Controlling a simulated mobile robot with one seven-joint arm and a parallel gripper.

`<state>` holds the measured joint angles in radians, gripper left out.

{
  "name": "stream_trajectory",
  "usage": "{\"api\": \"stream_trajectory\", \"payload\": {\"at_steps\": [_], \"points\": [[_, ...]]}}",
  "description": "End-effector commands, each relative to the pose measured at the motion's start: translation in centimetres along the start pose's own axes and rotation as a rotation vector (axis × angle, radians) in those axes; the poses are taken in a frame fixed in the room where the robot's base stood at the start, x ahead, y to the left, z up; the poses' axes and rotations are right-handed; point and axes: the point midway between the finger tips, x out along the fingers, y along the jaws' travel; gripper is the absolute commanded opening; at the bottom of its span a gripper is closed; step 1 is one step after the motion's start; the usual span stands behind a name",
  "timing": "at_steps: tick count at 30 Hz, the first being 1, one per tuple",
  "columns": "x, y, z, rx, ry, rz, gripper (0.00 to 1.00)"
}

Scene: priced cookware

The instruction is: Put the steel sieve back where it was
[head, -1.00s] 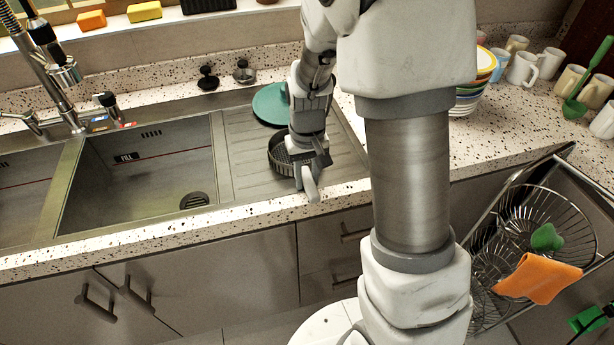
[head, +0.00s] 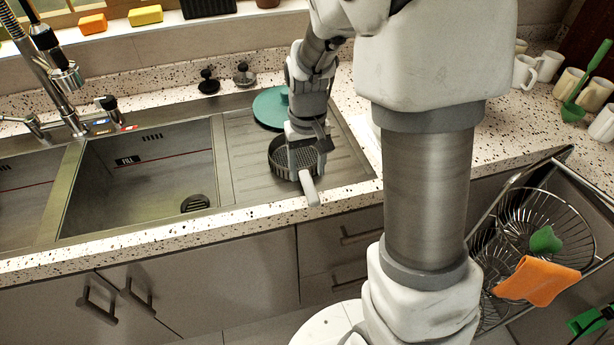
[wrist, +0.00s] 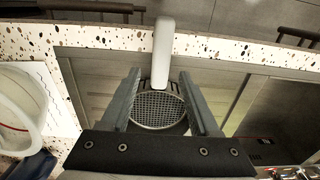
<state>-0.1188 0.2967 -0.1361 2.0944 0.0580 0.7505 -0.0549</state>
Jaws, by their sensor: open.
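The steel sieve (head: 276,160), a round dark-rimmed mesh pan with a light grey handle, sits on the ribbed drainboard beside the sink basin. Its handle points toward the counter's front edge. In the wrist view, the mesh (wrist: 160,110) shows between my fingers, with the handle running away from it past the fingertips. My gripper (head: 306,160) is open and reaches down over the sieve, a finger on each side of the handle end of the mesh. In the wrist view, my gripper (wrist: 160,75) shows a gap to the handle on both sides. Whether the fingers touch the rim is unclear.
A green round lid or plate (head: 271,108) lies behind the sieve on the drainboard (head: 240,150). The empty sink basin (head: 140,175) is to the left. Mugs (head: 548,66) stand at the right. A wire rack (head: 530,215) holds an orange cloth (head: 538,280).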

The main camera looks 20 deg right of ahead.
Motion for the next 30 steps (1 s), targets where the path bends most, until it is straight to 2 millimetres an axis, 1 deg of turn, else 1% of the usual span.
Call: {"api": "stream_trajectory", "payload": {"at_steps": [1, 3, 6, 9, 13, 17, 20, 24, 30], "points": [[-1.6, 0.0, -0.1, 0.000, 0.006, -0.001, 0.62], [-3.2, 0.0, -0.2, -0.001, 0.007, -0.001, 0.62], [-5.1, 0.0, -0.1, -0.001, 0.006, 0.000, 0.62], [-6.4, 0.0, -0.1, -0.001, 0.005, 0.000, 0.62], [-7.4, 0.0, -0.1, -0.001, 0.005, 0.000, 0.62], [-8.8, 0.0, 0.7, 0.001, 0.030, -0.006, 0.62], [-10.8, 0.0, 2.0, 0.002, 0.076, -0.015, 0.62], [-13.8, -0.1, 4.9, 0.002, 0.160, -0.026, 0.62], [-17.0, -0.1, 9.3, -0.001, 0.283, -0.028, 0.62]]}}
